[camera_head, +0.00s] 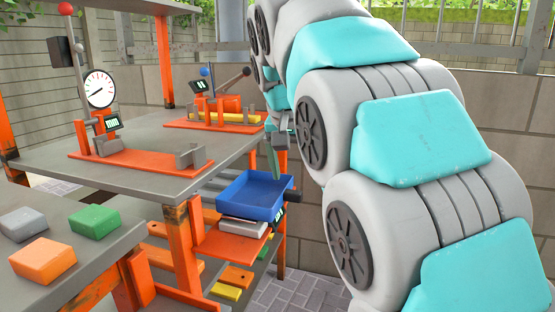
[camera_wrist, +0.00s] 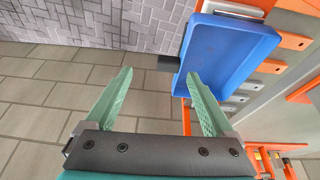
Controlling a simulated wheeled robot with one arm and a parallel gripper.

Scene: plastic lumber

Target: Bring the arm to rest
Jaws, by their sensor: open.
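In the head view my gripper (camera_head: 273,150) shows small beside the shelf, partly hidden by my grey and turquoise arm. The arm fills the right half of that view and is bent. A blue tray (camera_wrist: 236,50) lies just beyond the right finger in the wrist view. The picture does not clearly show whether the finger touches it.
In the head view the blue tray (camera_head: 254,192) sits on a lower orange shelf, above a grey block. A grey bench (camera_head: 60,150) with a dial gauge (camera_head: 99,90) stands left. Grey, green and orange blocks (camera_head: 42,261) lie front left. A stone wall (camera_head: 510,180) stands behind my arm.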

